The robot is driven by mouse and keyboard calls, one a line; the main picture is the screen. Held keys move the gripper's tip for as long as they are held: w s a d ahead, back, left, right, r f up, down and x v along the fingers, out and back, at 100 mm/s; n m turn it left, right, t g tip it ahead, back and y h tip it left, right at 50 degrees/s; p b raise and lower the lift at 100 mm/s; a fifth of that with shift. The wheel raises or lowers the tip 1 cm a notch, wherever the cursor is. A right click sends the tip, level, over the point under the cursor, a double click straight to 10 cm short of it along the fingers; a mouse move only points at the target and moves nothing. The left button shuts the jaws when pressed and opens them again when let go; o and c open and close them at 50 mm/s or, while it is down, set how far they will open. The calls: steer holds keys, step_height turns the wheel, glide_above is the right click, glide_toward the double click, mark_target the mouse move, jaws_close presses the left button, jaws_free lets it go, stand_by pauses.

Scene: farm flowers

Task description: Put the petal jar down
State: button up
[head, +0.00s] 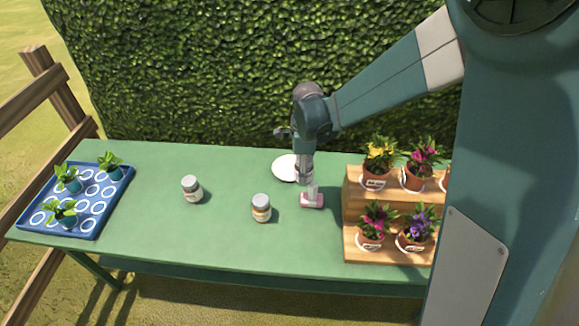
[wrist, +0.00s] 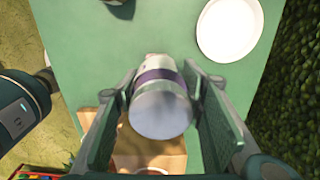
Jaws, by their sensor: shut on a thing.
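In the wrist view a jar with a pale grey lid and a purple label band (wrist: 160,106) sits between the two fingers of my gripper (wrist: 165,100), which is shut on it. In the head view my gripper (head: 304,176) points down over the right half of the green table (head: 225,240), left of the wooden flower stand. The held jar is mostly hidden there. I cannot tell whether its base touches the table. A small pink and pale thing (head: 312,201) shows just below the gripper; I cannot tell whether it is part of the jar.
Two other lidded jars (head: 192,189) (head: 261,208) stand to the left. A white plate (head: 284,168) lies behind the gripper, close by. The wooden stand (head: 355,212) with potted flowers is close on the right. A blue tray (head: 86,230) with seedlings is far left. The front middle is bare.

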steer(key=p, duration=0.2)
glide_above(290, 168)
steer(key=s+d, duration=0.2)
steer(key=s, duration=0.2)
steer(key=shift+r, duration=0.2)
step_height(290, 168, down, 6)
steer(key=b, duration=0.1)
steer(key=shift+f, duration=0.15)
steer(key=shift+f+b, duration=0.45)
steer(key=shift+f, duration=1.4)
steer(key=shift+f+b, duration=0.5)
steer(key=shift+f, duration=0.1)
steer(key=o, duration=1)
